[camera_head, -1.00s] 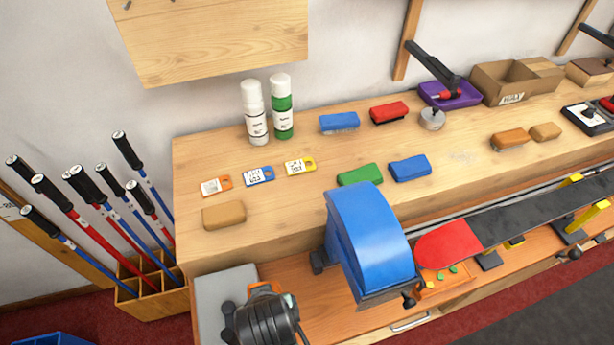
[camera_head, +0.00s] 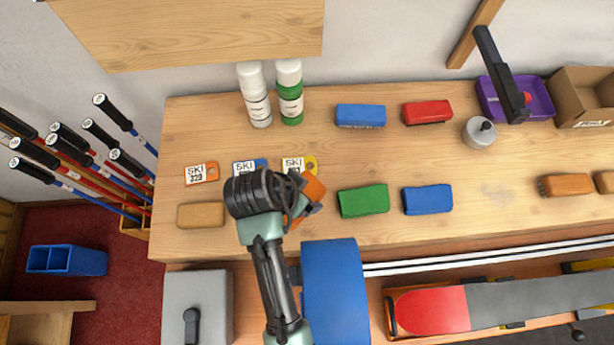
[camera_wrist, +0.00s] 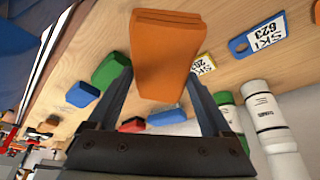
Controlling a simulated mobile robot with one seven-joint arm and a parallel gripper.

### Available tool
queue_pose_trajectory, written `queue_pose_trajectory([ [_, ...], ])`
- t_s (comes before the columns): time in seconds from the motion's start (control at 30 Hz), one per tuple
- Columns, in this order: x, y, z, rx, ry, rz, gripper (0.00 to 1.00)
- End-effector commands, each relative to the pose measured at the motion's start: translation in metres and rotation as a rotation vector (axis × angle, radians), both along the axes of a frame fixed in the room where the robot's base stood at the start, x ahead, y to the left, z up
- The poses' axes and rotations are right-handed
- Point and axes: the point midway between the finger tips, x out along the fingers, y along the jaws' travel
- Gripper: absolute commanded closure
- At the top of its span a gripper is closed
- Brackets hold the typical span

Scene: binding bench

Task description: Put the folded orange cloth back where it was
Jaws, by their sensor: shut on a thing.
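The folded orange cloth (camera_wrist: 163,55) is a flat, layered block between the two fingers of my gripper (camera_wrist: 160,85) in the wrist view. In the head view the cloth (camera_head: 311,190) shows partly at the right of my gripper (camera_head: 303,208), which hides the rest of it. My gripper is shut on the cloth over the wooden bench top (camera_head: 260,236), between the tan block and the green block. From these views I cannot tell whether the cloth touches the bench.
Beside the gripper are a green block (camera_head: 363,201), a tan block (camera_head: 201,215) and ski tags, including an orange one (camera_head: 201,174). Two bottles (camera_head: 290,95) stand behind. A blue curved cover (camera_head: 334,285) lies in front. Bare wood shows right of the blue block (camera_head: 427,200).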

Motion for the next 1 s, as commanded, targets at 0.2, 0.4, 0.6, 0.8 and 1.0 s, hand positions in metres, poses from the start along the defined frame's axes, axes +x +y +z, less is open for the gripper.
queue_pose_trajectory([
  [0.2,0.000,0.000,-0.029,0.000,0.000,0.002,0.77],
  [0.4,0.000,0.000,-0.054,-0.001,0.002,0.003,0.77],
  [0.6,0.001,0.000,-0.071,0.000,-0.002,0.004,0.77],
  [0.8,0.001,0.000,-0.071,0.001,-0.003,0.003,0.77],
  [1.0,0.001,0.000,-0.074,0.001,-0.003,0.004,0.09],
])
